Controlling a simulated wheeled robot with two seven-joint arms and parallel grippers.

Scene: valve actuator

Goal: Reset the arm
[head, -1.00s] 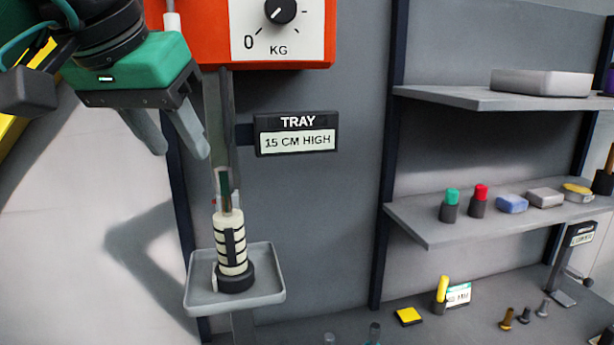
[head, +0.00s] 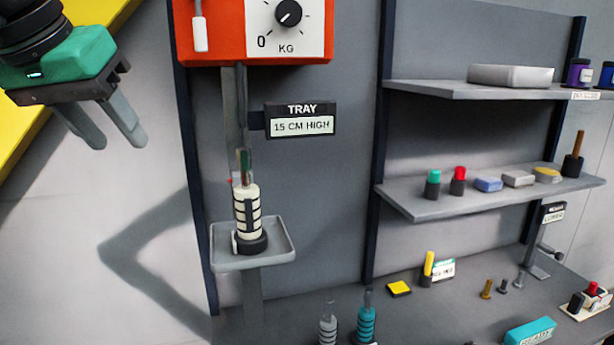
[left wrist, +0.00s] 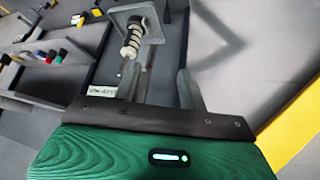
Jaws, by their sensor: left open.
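My left gripper (head: 112,130) is at the upper left in the head view, with a green body and two grey fingers apart. It is open and empty, left of the orange scale unit and in front of the pale wall. In the left wrist view its fingers (left wrist: 160,85) also stand apart with nothing between them. A cream and black banded cylinder (head: 247,218) stands upright on a small grey tray (head: 268,258) below the orange scale unit (head: 258,54). The cylinder also shows beyond the fingers in the left wrist view (left wrist: 132,38). My right gripper is not in view.
A sign reading TRAY 15 CM HIGH (head: 301,120) is above the tray. Shelves at the right hold a grey box (head: 510,76) and several small items. A grey cylinder (head: 327,330) and a teal one (head: 366,325) stand on the bench. The space around my left gripper is clear.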

